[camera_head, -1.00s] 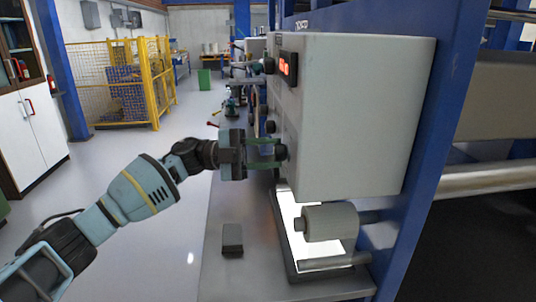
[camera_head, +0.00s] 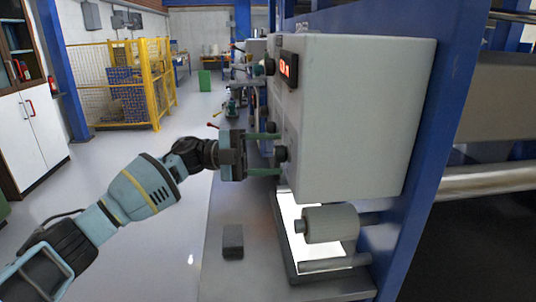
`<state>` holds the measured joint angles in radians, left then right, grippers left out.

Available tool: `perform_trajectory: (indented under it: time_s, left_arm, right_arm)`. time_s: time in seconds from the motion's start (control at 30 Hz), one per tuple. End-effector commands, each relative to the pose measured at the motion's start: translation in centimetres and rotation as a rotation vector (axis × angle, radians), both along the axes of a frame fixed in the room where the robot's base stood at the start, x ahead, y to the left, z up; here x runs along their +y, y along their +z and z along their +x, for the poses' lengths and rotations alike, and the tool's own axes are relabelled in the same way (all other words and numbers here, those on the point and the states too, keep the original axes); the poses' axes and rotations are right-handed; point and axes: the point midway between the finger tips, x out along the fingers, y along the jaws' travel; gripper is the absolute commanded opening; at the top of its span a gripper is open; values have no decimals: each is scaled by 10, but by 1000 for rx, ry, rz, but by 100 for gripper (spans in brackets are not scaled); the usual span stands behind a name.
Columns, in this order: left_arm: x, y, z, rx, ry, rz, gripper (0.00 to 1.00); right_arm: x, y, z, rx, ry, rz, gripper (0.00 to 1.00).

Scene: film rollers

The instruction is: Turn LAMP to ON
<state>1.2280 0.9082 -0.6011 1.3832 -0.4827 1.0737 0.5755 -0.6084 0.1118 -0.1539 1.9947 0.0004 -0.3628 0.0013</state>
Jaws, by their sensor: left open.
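The grey control box (camera_head: 360,120) hangs on the blue frame at the right. Dark knobs stick out of its left-facing panel. The nearest knob (camera_head: 281,154) lies between the fingers of my left gripper (camera_head: 275,154), which is open with one green finger above it and one below. A small display (camera_head: 289,69) on the box glows with red characters that look like "On". Below the box a lit white panel (camera_head: 291,215) glows behind a grey roller (camera_head: 330,223). The lamp's own label cannot be read. My right gripper is not in view.
A small dark box (camera_head: 232,241) lies on the grey bench (camera_head: 222,280) below my left gripper. More knobs and levers line the machine farther back. The floor to the left is open, with a yellow cage (camera_head: 120,85) beyond.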

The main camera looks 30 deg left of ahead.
Motion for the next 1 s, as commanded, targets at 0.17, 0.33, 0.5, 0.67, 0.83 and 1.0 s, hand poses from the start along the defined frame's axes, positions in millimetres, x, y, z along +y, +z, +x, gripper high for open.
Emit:
perform_trajectory:
  time_s: [0.17,0.33,0.5,0.67,0.83,1.0]
  left_arm:
    - [2,-1,0,1,1,0,55]
    - [19,-6,-4,5,4,1,55]
    - [46,-11,-12,6,5,1,55]
    - [65,-12,-18,5,2,1,55]
    - [74,-11,-21,1,1,0,55]
    - [75,-10,-21,0,0,0,55]
  right_arm:
    - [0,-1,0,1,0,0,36]
    - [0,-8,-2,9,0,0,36]
    - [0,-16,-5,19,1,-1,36]
    - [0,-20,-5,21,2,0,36]
    - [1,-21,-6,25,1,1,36]
    - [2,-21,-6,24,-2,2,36]
